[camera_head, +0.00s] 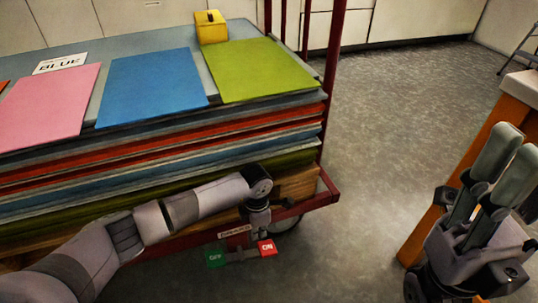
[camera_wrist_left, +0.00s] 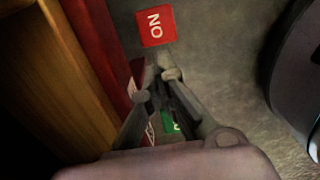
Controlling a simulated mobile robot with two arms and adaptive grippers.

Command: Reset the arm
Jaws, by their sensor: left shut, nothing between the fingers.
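My left arm comes in from the left in the camera_head view. Its gripper (camera_head: 258,222) hangs down in front of the rack's lower corner, small and partly lost against the rack. In the wrist view the left gripper (camera_wrist_left: 163,76) is shut and empty, its fingertips together. The red ON block (camera_head: 267,248) is close by the fingertips; it also shows ahead of them in the wrist view (camera_wrist_left: 155,27). My right gripper (camera_head: 505,150) stands at the right edge with its two fingers pointing up, apart and empty.
A rack stacked with coloured sheets stands at left, with a dark red frame (camera_head: 331,80). A green OFF block (camera_head: 217,257) is left of the ON block. A yellow block (camera_head: 211,27) sits on top. An orange table edge (camera_head: 475,160) is at right. Grey floor (camera_head: 400,110) lies clear between.

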